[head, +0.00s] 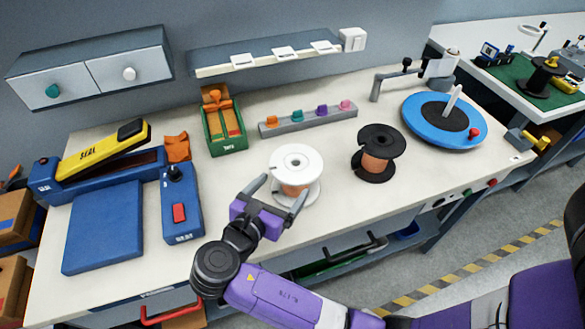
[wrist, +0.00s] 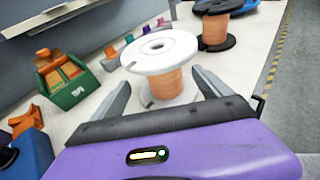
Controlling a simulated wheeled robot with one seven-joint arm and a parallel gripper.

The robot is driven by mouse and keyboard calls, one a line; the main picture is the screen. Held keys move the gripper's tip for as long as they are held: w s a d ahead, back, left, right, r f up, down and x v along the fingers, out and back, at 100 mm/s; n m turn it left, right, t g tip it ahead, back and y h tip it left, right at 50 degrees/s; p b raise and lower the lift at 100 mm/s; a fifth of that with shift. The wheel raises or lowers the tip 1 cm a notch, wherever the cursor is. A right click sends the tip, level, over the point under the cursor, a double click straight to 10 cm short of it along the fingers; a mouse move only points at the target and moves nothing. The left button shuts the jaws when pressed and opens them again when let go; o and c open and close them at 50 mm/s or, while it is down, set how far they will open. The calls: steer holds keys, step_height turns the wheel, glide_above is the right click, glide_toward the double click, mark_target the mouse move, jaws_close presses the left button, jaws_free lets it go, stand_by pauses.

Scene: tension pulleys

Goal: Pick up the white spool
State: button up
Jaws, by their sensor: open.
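The white spool (head: 297,161) stands upright on the bench, with white flanges and copper-coloured winding. It also shows in the wrist view (wrist: 160,52), just ahead of my gripper. My gripper (head: 283,192) is open, with its fingers pointing toward the spool from the near side. In the wrist view the two fingers (wrist: 163,92) reach toward the spool's left and right sides. The winding lies between their directions, and nothing is clamped. Whether either finger touches the spool, I cannot tell.
A black spool (head: 379,146) with copper winding stands to the right. A blue turntable (head: 417,119) is farther right. A blue device with a red button (head: 180,212) lies left, beside a yellow-handled sealer (head: 103,150). A green box (head: 223,141) and a peg rail (head: 308,119) stand behind.

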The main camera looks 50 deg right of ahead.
steer(key=shift+s+p+x, duration=0.2)
steer(key=shift+p+x, duration=0.15)
steer(key=shift+x, duration=3.55)
jaws_close()
